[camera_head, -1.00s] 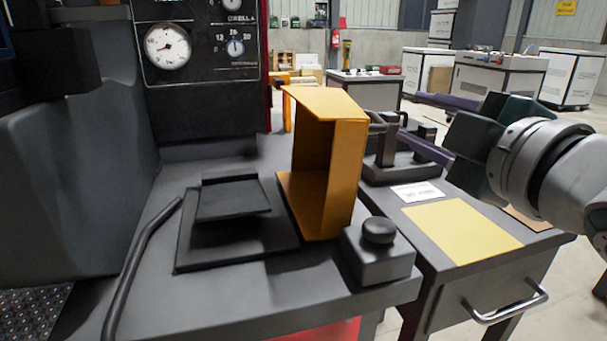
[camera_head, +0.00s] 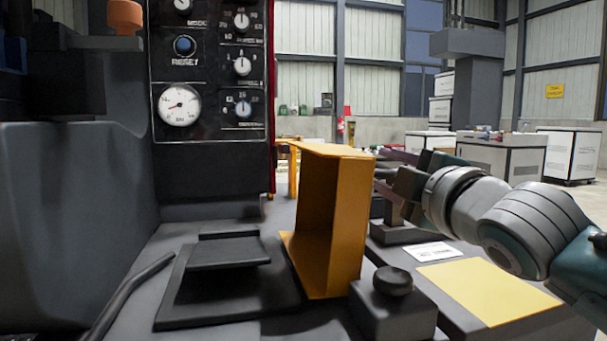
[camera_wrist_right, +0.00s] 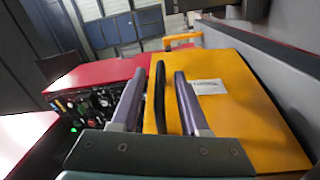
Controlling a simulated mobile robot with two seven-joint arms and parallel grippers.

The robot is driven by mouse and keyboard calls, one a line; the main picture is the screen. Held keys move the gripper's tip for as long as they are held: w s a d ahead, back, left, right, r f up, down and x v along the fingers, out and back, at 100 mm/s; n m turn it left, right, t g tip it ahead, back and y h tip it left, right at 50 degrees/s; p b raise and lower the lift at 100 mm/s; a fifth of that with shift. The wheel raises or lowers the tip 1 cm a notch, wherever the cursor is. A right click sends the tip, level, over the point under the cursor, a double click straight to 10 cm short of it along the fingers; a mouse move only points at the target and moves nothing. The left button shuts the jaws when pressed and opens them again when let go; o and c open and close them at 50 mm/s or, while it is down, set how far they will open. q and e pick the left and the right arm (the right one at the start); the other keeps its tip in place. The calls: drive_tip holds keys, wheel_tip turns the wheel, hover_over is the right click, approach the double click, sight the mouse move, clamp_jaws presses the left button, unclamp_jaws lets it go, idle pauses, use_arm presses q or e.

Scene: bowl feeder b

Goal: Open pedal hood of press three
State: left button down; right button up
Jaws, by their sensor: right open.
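The orange pedal hood (camera_head: 350,215) stands upright beside the black pedal (camera_head: 228,252), with its hollow side facing the pedal, which is uncovered. In the right wrist view the hood's outer face (camera_wrist_right: 235,95) carries a white label, and a black bar handle (camera_wrist_right: 160,95) runs along it. My right gripper (camera_head: 383,172) is at the hood's right side in the head view. Its two purple fingers are open, one on each side of the handle, in the wrist view (camera_wrist_right: 159,75); I cannot tell whether they touch it. My left gripper is not in view.
A black knob box (camera_head: 393,305) stands at the hood's front right. A dark control panel (camera_head: 210,100) with a gauge rises behind the pedal. A bent black bar (camera_head: 130,295) is at front left. A yellow sheet (camera_head: 487,292) lies on the right-hand surface.

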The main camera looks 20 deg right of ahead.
drive_tip(key=shift+w, duration=0.4)
drive_tip(key=shift+c, duration=0.3)
clamp_jaws()
idle(0.9)
